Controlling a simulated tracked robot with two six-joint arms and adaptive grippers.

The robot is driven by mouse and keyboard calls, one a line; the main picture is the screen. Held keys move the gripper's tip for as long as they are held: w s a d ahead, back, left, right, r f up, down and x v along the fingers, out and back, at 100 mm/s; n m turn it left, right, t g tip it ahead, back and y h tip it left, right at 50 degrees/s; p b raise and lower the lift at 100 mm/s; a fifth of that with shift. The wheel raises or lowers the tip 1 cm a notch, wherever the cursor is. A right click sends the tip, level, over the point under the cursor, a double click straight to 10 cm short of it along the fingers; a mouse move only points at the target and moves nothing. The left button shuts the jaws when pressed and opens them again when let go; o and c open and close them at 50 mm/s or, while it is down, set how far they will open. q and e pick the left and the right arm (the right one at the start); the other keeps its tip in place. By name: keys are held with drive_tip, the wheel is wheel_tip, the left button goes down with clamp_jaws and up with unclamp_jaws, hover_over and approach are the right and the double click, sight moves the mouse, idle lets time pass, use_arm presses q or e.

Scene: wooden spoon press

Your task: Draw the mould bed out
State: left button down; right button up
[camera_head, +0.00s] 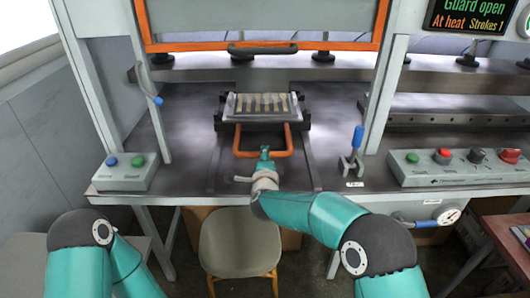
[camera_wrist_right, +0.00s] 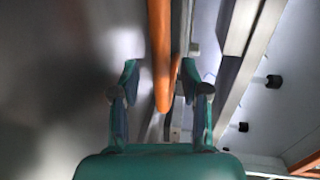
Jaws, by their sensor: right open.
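The mould bed (camera_head: 262,117) is a pale metal plate with several wooden strips in it. It sits on dark rails on the bench, below the raised guard. Its orange U-shaped handle (camera_head: 291,142) points toward me. My right gripper (camera_head: 264,153) is at the middle of the handle's front bar. In the right wrist view the orange handle (camera_wrist_right: 160,45) runs between the two teal fingers of the gripper (camera_wrist_right: 160,78), with gaps on both sides. The right gripper is open. My left arm shows at lower left, but its gripper is out of view.
The orange-framed guard (camera_head: 262,47) is up; the display (camera_head: 472,16) reads guard open, at heat, strokes 1. A two-button box (camera_head: 125,172) stands at left. A blue-handled lever (camera_head: 356,140) and control panel (camera_head: 455,168) are at right. A stool (camera_head: 240,245) stands below the front edge.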

drive_tip(key=shift+x, duration=1.55)
clamp_jaws()
drive_tip(key=shift+f, duration=0.1)
